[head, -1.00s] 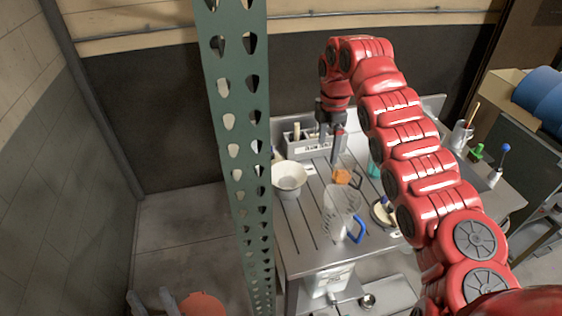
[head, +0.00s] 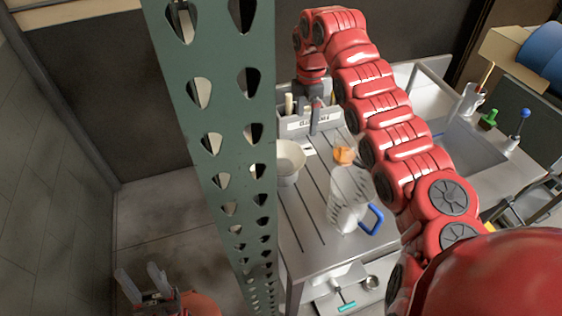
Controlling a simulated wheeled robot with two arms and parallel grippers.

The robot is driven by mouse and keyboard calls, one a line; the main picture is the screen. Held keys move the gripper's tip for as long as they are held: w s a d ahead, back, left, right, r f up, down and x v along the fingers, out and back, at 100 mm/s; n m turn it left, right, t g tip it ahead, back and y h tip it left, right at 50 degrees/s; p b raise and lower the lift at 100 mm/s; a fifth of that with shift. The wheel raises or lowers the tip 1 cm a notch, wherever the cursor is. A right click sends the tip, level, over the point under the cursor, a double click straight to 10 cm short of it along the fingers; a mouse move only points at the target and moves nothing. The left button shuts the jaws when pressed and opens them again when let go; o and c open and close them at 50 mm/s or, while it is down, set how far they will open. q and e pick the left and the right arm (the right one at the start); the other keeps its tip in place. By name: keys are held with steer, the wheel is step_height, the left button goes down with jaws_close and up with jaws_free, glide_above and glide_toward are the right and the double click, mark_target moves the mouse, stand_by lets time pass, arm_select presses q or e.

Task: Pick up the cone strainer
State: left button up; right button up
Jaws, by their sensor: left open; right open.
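A white, wide-rimmed, tapering vessel (head: 290,160), which looks like the cone strainer, stands on the grooved steel worktop (head: 306,226). The green post partly hides its left side. My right gripper (head: 313,112) is open and points down in front of the grey caddy, behind and to the right of the white vessel and apart from it. The gripper's far finger is hard to make out. My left gripper (head: 143,282) is open and empty at the bottom left, low and left of the post, far from the worktop.
A perforated green post (head: 215,110) stands close between my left gripper and the worktop. A clear jug (head: 345,212) with a blue handle and an orange object (head: 344,156) are right of the vessel. A labelled caddy (head: 297,126) is behind; a sink (head: 455,150) is right.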

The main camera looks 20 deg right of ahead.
mark_target(305, 150)
steer(key=f+p, duration=0.1)
steer(key=f, duration=0.2)
steer(key=f+p, duration=0.1)
steer(key=f, duration=0.2)
steer(key=f+p, duration=0.1)
steer(key=f, duration=0.3)
steer(key=shift+s, duration=0.25)
steer(key=shift+s+f+p, duration=0.1)
steer(key=shift+f+p, duration=0.4)
steer(key=shift+p, duration=0.05)
step_height(305, 150, down, 4)
steer(key=shift+r+p, duration=0.1)
steer(key=shift+p, duration=0.95)
steer(key=shift+s+d+f, duration=0.1)
steer(key=shift+d+f, duration=0.05)
steer(key=shift+f, duration=0.25)
steer(key=c, duration=1.4)
